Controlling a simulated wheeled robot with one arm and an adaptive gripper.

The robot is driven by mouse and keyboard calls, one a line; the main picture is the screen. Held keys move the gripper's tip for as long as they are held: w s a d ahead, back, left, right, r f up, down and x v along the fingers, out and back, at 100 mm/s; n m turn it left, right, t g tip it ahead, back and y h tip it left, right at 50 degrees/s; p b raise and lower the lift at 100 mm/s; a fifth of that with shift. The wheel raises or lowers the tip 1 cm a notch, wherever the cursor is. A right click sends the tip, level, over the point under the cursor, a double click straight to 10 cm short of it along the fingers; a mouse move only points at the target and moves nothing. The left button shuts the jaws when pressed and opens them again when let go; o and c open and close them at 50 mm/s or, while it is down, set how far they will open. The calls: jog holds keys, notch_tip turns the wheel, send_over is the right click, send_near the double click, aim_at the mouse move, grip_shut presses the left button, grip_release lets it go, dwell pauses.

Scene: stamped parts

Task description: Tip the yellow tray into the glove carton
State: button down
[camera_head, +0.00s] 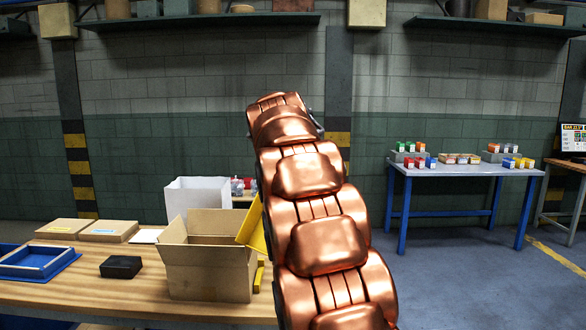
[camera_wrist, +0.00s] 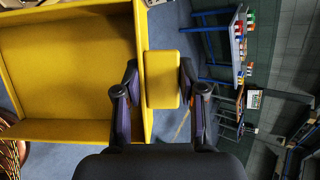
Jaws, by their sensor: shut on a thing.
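The yellow tray (camera_head: 252,229) is steeply tilted at the right rim of an open cardboard carton (camera_head: 208,275), partly hidden behind my copper arm. In the wrist view the tray (camera_wrist: 75,65) fills the left side, and the part of its floor that shows is bare. My gripper (camera_wrist: 160,82) is shut on the tray's yellow grip block (camera_wrist: 161,80), one dark finger on each side. The gripper is hidden in the head view. The carton's flaps are open, and its bottom is out of sight. I cannot tell whether gloves lie in it.
A white open box (camera_head: 198,194) stands behind the carton. A black box (camera_head: 121,267), a blue tray (camera_head: 37,262) and flat cartons (camera_head: 109,231) lie on the wooden bench (camera_head: 125,297). A blue-legged table (camera_head: 463,170) with small coloured parts stands at right, across open floor.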

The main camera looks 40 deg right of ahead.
jog(key=shift+w+f, duration=0.15)
jog(key=shift+w, duration=0.1)
jog(key=shift+s, duration=0.2)
jog(key=shift+w, duration=0.1)
jog(key=shift+a, duration=0.15)
